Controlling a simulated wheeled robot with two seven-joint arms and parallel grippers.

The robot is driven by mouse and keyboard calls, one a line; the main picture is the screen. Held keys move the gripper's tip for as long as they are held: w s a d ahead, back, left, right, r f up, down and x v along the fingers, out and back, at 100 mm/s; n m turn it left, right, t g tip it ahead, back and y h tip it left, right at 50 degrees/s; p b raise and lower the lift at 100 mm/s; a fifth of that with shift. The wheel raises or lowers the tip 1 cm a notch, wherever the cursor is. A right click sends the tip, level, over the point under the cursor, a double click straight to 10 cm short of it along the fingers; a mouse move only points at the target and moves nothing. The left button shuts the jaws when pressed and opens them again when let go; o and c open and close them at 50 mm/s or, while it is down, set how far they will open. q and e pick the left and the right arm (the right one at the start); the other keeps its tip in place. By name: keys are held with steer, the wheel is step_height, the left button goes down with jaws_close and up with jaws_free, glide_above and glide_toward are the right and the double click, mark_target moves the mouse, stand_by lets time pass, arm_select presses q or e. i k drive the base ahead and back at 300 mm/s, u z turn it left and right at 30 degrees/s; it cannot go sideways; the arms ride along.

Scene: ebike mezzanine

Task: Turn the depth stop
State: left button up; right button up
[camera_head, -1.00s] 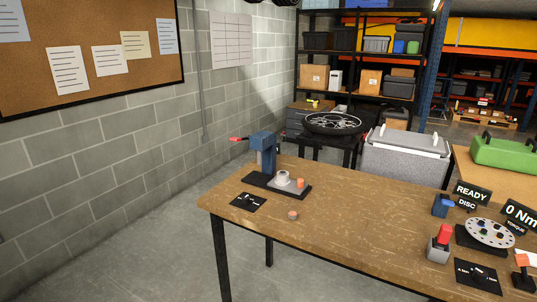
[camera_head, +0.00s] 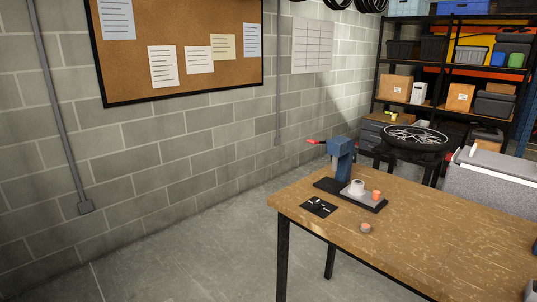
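A small blue bench press (camera_head: 341,158) with a red-tipped lever (camera_head: 316,142) stands at the left end of the wooden table. On its dark base (camera_head: 335,187) sit a pale round part (camera_head: 356,187) and a small orange piece (camera_head: 376,195). A black plate with a dark knob (camera_head: 318,206) lies in front of the press, near the table's left edge; it may be the depth stop, but its markings are too small to read. Neither of my grippers shows.
A small round part with an orange-red top (camera_head: 365,228) lies on the wooden table (camera_head: 440,235). The floor (camera_head: 190,265) left of the table is clear up to the block wall. Behind the table stand a wheel on a stand (camera_head: 415,138) and a grey case (camera_head: 490,185).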

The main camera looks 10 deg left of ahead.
mark_target(317, 204)
steer(key=u, duration=2.1)
steer(key=i, duration=3.3)
steer(key=z, duration=3.7)
